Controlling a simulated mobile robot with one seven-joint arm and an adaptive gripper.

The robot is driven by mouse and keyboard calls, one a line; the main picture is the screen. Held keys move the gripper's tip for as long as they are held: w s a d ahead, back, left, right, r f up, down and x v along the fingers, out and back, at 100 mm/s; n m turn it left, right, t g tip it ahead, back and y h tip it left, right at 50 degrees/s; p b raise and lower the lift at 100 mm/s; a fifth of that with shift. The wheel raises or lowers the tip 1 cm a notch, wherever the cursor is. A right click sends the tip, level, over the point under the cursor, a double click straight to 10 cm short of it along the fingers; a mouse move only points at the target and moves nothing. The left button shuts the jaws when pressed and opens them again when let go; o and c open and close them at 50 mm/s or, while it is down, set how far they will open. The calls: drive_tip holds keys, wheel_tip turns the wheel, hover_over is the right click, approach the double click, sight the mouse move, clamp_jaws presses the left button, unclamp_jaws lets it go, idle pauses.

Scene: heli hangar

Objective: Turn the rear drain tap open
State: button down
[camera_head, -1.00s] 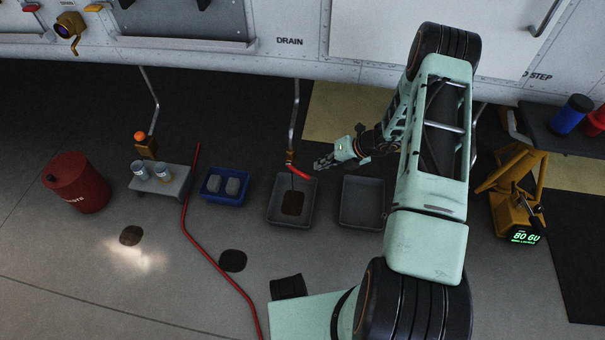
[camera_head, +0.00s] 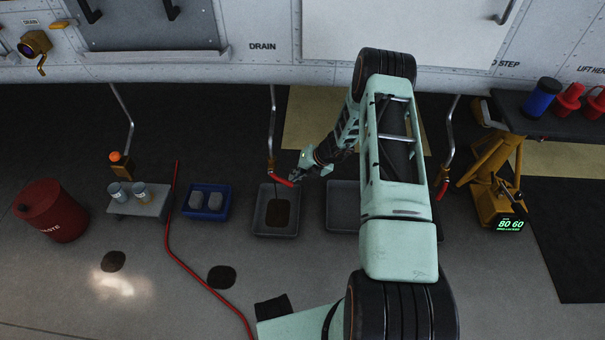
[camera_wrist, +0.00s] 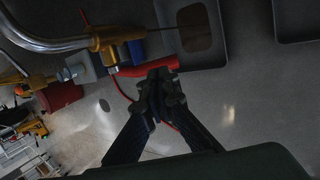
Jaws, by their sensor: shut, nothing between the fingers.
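The middle drain pipe (camera_head: 272,125) ends in a brass tap with a red lever (camera_head: 281,181), which points right and slightly down. In the wrist view the brass tap body (camera_wrist: 104,38) and red lever (camera_wrist: 140,68) are close up. A thin dark stream runs from this tap into a grey tray with a brown pool (camera_head: 278,213). My gripper (camera_head: 295,179) is shut and empty at the lever's free end. In the wrist view my fingertips (camera_wrist: 162,86) are right beside the lever; I cannot tell whether they touch. No label shows which tap is the rear one.
Another red-handled tap (camera_head: 441,191) hangs right of my arm; an orange-knobbed one (camera_head: 116,156) hangs left. A second grey tray (camera_head: 341,207), a blue bin (camera_head: 206,202), a jar stand (camera_head: 139,206), a red waste drum (camera_head: 50,211) and a yellow jack (camera_head: 490,185) stand around. A red hose (camera_head: 184,262) crosses the floor.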

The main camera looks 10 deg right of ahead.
sight(281, 179)
drive_tip(key=shift+x, duration=1.25)
drive_tip(key=shift+f+b, duration=0.15)
drive_tip(key=shift+b, duration=0.2)
